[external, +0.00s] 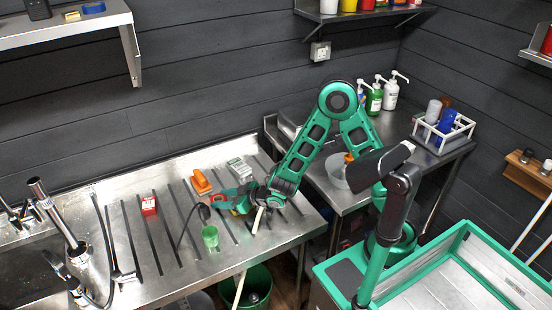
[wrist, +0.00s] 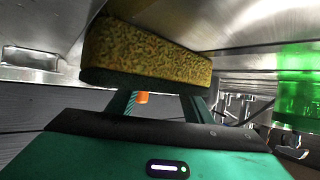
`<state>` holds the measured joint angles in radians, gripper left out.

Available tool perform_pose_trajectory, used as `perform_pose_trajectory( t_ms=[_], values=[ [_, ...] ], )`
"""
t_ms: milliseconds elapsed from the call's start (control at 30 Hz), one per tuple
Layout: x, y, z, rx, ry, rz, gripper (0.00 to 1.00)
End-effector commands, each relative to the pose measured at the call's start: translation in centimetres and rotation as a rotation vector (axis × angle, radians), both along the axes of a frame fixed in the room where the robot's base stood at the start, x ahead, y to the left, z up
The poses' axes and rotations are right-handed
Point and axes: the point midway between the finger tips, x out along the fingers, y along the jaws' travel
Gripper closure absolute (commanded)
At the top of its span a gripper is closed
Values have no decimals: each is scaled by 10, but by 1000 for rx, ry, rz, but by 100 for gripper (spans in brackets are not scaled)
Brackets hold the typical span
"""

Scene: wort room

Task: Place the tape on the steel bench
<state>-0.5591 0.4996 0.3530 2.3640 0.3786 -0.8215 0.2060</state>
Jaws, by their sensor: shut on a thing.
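In the wrist view, the two fingers (wrist: 158,104) run up behind a yellow speckled sponge (wrist: 150,55) with a dark green side.
A green cup (external: 210,238) stands just in front of my gripper. An orange object (external: 201,182) and a pale device (external: 239,168) lie behind it. A red box (external: 149,205) is further left.

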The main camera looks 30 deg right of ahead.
Motion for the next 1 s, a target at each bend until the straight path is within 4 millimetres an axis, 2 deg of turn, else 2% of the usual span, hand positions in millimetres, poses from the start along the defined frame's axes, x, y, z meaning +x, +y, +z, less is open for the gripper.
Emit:
perform_pose_trajectory(
  t_ms=[67, 100, 133, 167, 500, 1000],
  values=[
    [0, 0, -2, -1, 1, 0, 75],
    [0, 0, -2, 0, 0, 0, 44],
    [0, 0, -2, 0, 0, 0, 37],
    [0, 0, -2, 0, 0, 0, 35],
    [0, 0, 1, 1, -1, 0, 35],
    [-46, -37, 30, -1, -2, 1, 35]
  ],
)
